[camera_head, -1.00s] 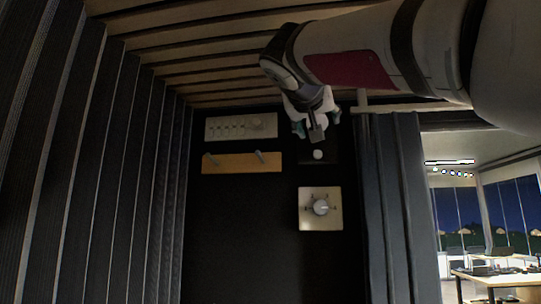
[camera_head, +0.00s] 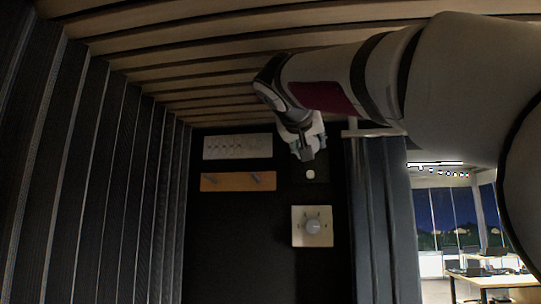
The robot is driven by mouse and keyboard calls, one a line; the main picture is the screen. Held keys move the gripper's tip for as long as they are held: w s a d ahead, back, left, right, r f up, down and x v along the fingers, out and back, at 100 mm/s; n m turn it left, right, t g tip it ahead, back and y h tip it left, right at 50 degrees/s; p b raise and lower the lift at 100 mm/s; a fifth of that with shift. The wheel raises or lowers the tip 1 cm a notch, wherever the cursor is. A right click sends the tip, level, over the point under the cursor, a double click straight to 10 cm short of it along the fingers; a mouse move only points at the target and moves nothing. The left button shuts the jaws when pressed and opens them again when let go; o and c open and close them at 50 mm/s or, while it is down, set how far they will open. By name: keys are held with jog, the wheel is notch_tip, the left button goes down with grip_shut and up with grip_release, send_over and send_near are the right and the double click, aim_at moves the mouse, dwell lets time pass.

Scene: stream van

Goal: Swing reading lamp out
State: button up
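My gripper (camera_head: 305,150) is at the end of my arm, which reaches in from the upper right toward the dark back wall. It is in front of the upper part of a small dark plate with a white round knob (camera_head: 310,174). The knob shows just below the fingers. I cannot tell whether they touch anything, or whether the fingers are open or shut. I cannot make out a reading lamp for certain; my gripper may hide part of it.
A white panel with a row of small knobs (camera_head: 237,146) and a wooden rail with two pegs (camera_head: 238,182) are on the wall at left. A plate with a dial (camera_head: 312,226) is below. A grey curtain (camera_head: 376,220) hangs at right, below a slatted ceiling (camera_head: 180,60).

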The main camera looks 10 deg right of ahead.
aim_at(308, 141)
dwell(0.4)
jog(key=o, duration=1.1)
jog(key=shift+o, duration=0.2)
jog(key=shift+v, duration=3.8)
